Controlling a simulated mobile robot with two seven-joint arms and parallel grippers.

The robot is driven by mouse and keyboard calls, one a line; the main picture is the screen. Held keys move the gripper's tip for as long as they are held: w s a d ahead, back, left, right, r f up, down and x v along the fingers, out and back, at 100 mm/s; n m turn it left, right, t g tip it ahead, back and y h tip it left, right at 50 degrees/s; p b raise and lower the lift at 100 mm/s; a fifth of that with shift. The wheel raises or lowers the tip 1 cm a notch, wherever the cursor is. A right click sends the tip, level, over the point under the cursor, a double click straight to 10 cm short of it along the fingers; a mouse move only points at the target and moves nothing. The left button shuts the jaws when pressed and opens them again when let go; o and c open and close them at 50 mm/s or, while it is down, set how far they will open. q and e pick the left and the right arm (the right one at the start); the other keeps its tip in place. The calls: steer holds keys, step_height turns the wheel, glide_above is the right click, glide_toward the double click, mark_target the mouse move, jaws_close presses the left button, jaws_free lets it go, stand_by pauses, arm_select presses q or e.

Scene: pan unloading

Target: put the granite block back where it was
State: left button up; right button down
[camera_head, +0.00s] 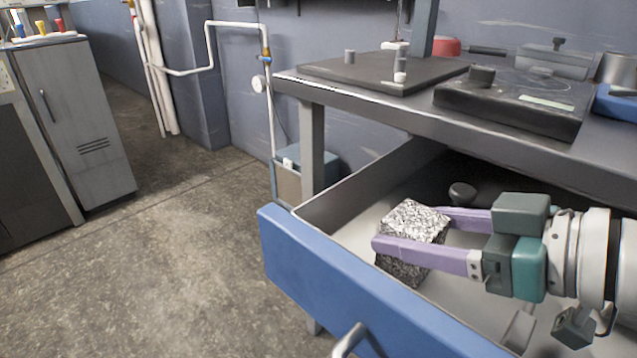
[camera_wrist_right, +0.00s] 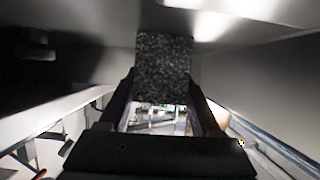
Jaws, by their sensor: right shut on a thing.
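The granite block (camera_head: 414,219) is a speckled grey-and-white block. My right gripper (camera_head: 408,228) is shut on it, with one purple finger on either side. The block is tilted and sits inside the open blue-fronted drawer (camera_head: 345,285), near its front left part. I cannot tell whether the block touches the drawer floor. In the right wrist view the block (camera_wrist_right: 164,68) is dark and held between the two fingers. My left gripper is not in view.
The workbench (camera_head: 310,88) above the drawer carries a dark plate (camera_head: 345,68), a dark slab with a knob (camera_head: 510,105) and a red pan (camera_head: 447,47). A dark round knob (camera_head: 462,193) is inside the drawer. A grey cabinet (camera_head: 75,125) stands left; the floor between is clear.

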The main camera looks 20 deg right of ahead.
mark_target(441, 233)
steer(key=shift+r, duration=0.15)
steer(key=shift+c, duration=0.4)
jaws_free()
steer(key=shift+p+v, duration=1.4)
steer(key=shift+v, duration=2.3)
